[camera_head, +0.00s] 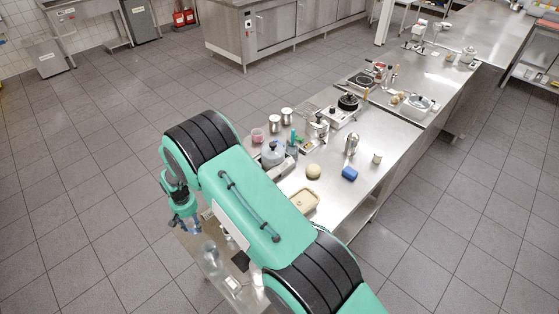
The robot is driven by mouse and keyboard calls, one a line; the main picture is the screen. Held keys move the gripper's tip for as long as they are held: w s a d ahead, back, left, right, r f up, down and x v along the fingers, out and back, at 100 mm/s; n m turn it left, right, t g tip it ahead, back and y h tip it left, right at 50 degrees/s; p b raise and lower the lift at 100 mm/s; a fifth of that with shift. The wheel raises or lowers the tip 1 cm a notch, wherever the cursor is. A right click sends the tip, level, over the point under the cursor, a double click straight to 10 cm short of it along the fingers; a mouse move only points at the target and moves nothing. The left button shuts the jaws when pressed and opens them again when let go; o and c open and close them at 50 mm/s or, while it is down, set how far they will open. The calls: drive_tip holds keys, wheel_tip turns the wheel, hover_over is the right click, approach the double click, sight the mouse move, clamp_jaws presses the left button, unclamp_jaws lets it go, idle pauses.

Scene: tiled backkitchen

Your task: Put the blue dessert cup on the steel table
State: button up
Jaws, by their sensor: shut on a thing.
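My gripper (184,220) hangs at the lower left of my arm, past the left edge of the near steel table (382,139). It is shut on a small pale blue, glassy thing (193,226), which looks like the blue dessert cup. Its shape is small and partly hidden by the fingers. My arm covers the left part of the table.
On the steel table are a dark blue block-like thing (349,174), a round tan thing (313,171), a beige tray (304,200), a metal shaker (351,144) and a burner (347,104). A clear bottle-like thing (210,254) stands near my gripper. More steel tabletop (455,65) continues behind.

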drive_tip(key=shift+r, duration=0.15)
wheel_tip(320, 180, up, 33)
drive_tip(key=w+d+m+p, duration=0.2)
drive_tip(key=w+d+m, duration=0.4)
drive_tip(key=w+d, duration=1.2)
drive_tip(key=w+d+m+p, duration=0.1)
drive_tip(key=w+d+m, duration=0.5)
drive_tip(key=w+d, duration=1.15)
drive_tip(key=d+m+p, duration=0.2)
drive_tip(key=d+m, duration=0.8)
drive_tip(key=d, duration=3.9)
drive_tip(key=f, duration=0.5)
drive_tip(key=shift+a, duration=0.25)
